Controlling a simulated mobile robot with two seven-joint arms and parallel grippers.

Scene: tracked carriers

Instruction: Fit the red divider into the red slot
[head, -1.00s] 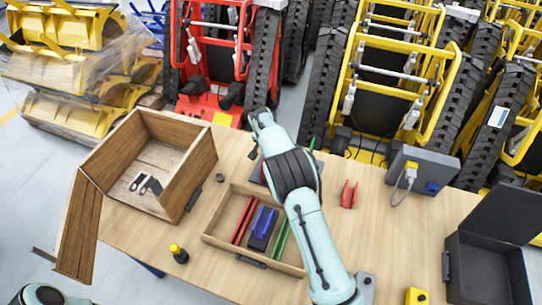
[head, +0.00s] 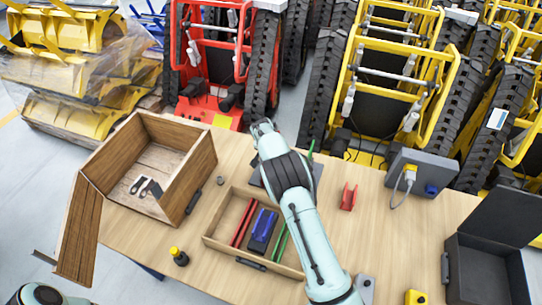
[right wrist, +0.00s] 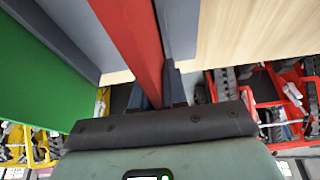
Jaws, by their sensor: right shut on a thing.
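In the right wrist view my right gripper (right wrist: 157,88) is shut on the red divider (right wrist: 135,35), a long flat red strip running up the picture. Grey walls (right wrist: 180,25) of a holder stand on both sides of it, close by. A green divider (right wrist: 35,85) stands at the left. In the head view my right arm covers the gripper, the held divider and most of the grey holder (head: 318,168), where a green divider (head: 311,149) sticks up. The red slot is hidden, so I cannot tell how deep the divider sits. My left gripper is out of view.
An open tray (head: 222,243) holds red strips (head: 243,222), a blue piece (head: 264,225) and green strips. A red bracket (head: 348,196) stands right of my arm. A wooden box (head: 180,195) is at left, a grey connector box (head: 420,170) at right.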

